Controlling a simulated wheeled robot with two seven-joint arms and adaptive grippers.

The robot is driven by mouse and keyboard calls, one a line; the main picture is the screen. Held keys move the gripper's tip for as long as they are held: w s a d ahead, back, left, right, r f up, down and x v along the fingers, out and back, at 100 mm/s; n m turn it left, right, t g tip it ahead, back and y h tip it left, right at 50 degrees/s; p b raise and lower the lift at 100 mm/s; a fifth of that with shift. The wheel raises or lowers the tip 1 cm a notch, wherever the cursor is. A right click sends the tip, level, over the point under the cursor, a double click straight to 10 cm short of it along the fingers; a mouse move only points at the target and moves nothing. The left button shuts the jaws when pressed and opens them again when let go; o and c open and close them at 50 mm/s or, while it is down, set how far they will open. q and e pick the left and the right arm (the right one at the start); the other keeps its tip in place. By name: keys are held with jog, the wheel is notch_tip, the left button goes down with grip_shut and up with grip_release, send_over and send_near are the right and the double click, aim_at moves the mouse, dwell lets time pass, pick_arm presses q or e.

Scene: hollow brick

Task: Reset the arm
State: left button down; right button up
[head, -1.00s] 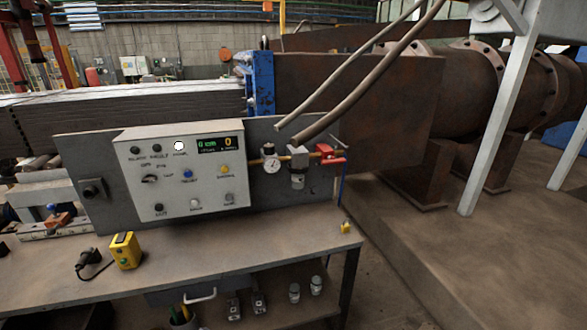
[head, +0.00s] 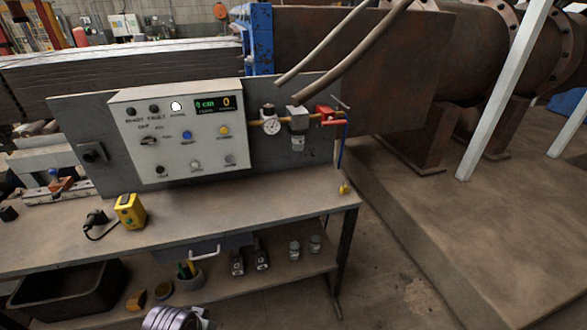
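A silvery ribbed round part (head: 172,318) shows at the bottom edge of the head view, cut off by the frame. I cannot tell whether it belongs to my arm. The grey control panel (head: 185,133) stands upright at the back of the workbench (head: 250,208), with buttons, a knob and a lit display (head: 214,103). A pressure gauge (head: 271,126) and a red valve handle (head: 326,114) sit to its right.
A yellow device (head: 130,211) and a black plug (head: 97,218) lie on the bench. The lower shelf holds a black bin (head: 66,288), a pen cup (head: 188,275) and small jars (head: 295,248). Rusty pipework (head: 475,60) stands at right. The bench's front middle is clear.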

pick_arm(q)
notch_tip(320, 180, down, 30)
jog(key=s+a+g, duration=0.1)
jog(key=s+a, duration=0.1)
jog(key=a, duration=0.1)
jog(key=s+a+f+g+y, duration=0.1)
jog(key=s+a+f, duration=0.3)
jog(key=s+f, duration=0.6)
jog(key=s+a+f, duration=0.4)
jog(key=s+f, duration=0.6)
jog(key=s, duration=0.1)
jog(key=s+d+r+p, duration=0.1)
jog(key=d+r+p, duration=0.2)
jog(key=r+p, duration=0.5)
jog(key=s+d+r+p, duration=0.1)
jog(key=d+r+p, duration=0.3)
jog(key=r+p, duration=0.5)
jog(key=shift+s+r+h, duration=0.2)
jog(key=shift+s+h, duration=0.2)
pick_arm(e)
jog(key=s+a+r, duration=0.2)
jog(key=s+r, duration=0.1)
jog(key=r, duration=0.5)
jog(key=s+a+r, duration=0.2)
jog(key=a+r, duration=0.1)
jog(key=r, duration=0.5)
jog(key=shift+s+r+g+y, duration=0.2)
jog(key=shift+s+g+y, duration=0.1)
jog(key=shift+s, duration=0.1)
